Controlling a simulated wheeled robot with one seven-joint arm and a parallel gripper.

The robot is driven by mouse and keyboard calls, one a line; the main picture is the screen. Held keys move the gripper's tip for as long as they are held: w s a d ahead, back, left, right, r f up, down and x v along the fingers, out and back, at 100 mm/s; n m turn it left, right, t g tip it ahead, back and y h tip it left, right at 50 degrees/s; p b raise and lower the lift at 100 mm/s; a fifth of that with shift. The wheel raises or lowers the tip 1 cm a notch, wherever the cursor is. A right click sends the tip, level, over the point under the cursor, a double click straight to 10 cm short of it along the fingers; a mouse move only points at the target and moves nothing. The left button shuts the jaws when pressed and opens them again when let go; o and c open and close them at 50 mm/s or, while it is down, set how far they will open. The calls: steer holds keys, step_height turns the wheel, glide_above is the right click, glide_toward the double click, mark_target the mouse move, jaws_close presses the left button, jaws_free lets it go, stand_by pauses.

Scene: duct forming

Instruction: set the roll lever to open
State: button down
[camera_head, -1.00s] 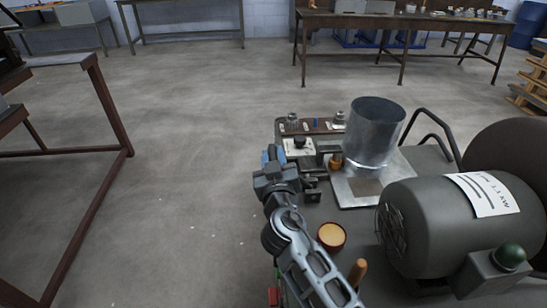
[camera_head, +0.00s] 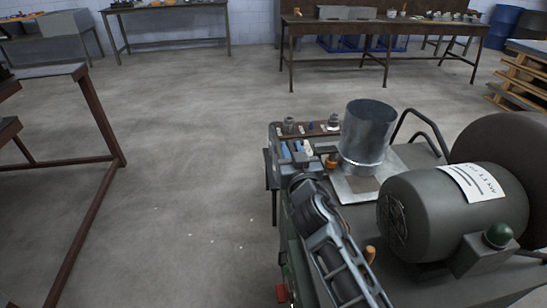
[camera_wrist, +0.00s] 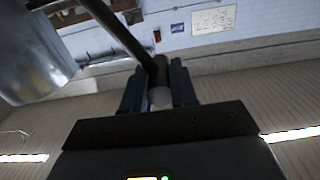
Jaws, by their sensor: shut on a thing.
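My gripper (camera_head: 297,154) is at the left edge of the machine top, beside the sheet-metal cylinder (camera_head: 368,128). In the wrist view my gripper (camera_wrist: 157,88) is shut on a dark lever (camera_wrist: 132,44), near its end. A pale rounded piece shows between the fingers. The lever runs up and left from the fingers, past the metal cylinder (camera_wrist: 35,55). I take this to be the roll lever; its base is hidden, and no open or closed mark is readable. In the head view my arm and gripper cover most of it.
A large grey motor (camera_head: 450,212) fills the right side of the machine. An orange-brown cup-like piece (camera_head: 332,163) sits close right of my gripper. Small parts stand on a tray (camera_head: 312,130) behind it. An orange handle (camera_head: 370,254) stands near my arm. The floor (camera_head: 180,180) left is clear.

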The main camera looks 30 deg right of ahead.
steer(key=shift+s+d+r, duration=0.1)
steer(key=shift+d, duration=0.1)
steer(key=c, duration=0.9)
jaws_free()
steer(key=shift+b+v, duration=1.25)
steer(key=shift+v, duration=2.65)
